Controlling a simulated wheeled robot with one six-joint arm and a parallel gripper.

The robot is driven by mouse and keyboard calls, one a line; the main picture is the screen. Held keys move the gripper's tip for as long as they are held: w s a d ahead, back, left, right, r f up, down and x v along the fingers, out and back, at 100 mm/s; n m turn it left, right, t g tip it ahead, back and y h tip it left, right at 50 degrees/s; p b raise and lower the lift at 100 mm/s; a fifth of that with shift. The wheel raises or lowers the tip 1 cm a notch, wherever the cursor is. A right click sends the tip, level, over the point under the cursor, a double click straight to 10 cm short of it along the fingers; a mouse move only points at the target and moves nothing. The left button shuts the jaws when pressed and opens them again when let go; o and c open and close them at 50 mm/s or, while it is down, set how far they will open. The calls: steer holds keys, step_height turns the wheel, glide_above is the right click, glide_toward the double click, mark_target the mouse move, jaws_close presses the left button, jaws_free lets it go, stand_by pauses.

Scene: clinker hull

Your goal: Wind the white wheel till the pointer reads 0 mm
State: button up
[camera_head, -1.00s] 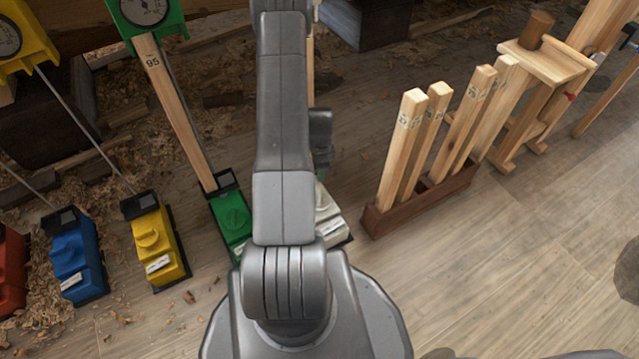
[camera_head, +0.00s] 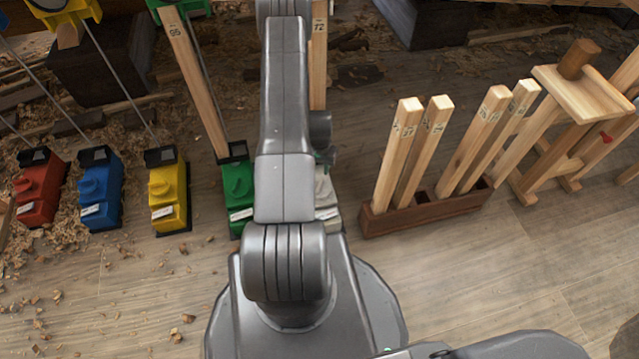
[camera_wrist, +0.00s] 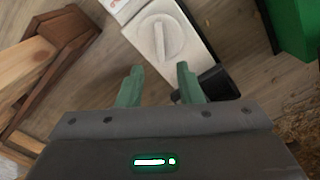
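The white unit (camera_head: 326,198) stands on the floor in the head view, mostly hidden behind my arm. In the wrist view its white wheel (camera_wrist: 160,37), a round knob with a raised bar across it, sits on top of the white housing (camera_wrist: 196,62). My gripper (camera_wrist: 160,72) is open and empty in the wrist view, with its green fingertips just short of the wheel in the picture and apart from it. A wooden batten (camera_head: 318,60) marked 72 stands above the white unit. The white unit's pointer and dial cannot be seen.
Green (camera_head: 238,195), yellow (camera_head: 168,195), blue (camera_head: 100,195) and red (camera_head: 40,190) units stand in a row to the left. A brown rack (camera_head: 425,208) of battens stands close on the right.

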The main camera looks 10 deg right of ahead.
step_height(320, 180, down, 10)
steer(key=shift+r+b, duration=0.1)
steer(key=shift+b, duration=1)
steer(key=shift+c, duration=0.2)
jaws_close()
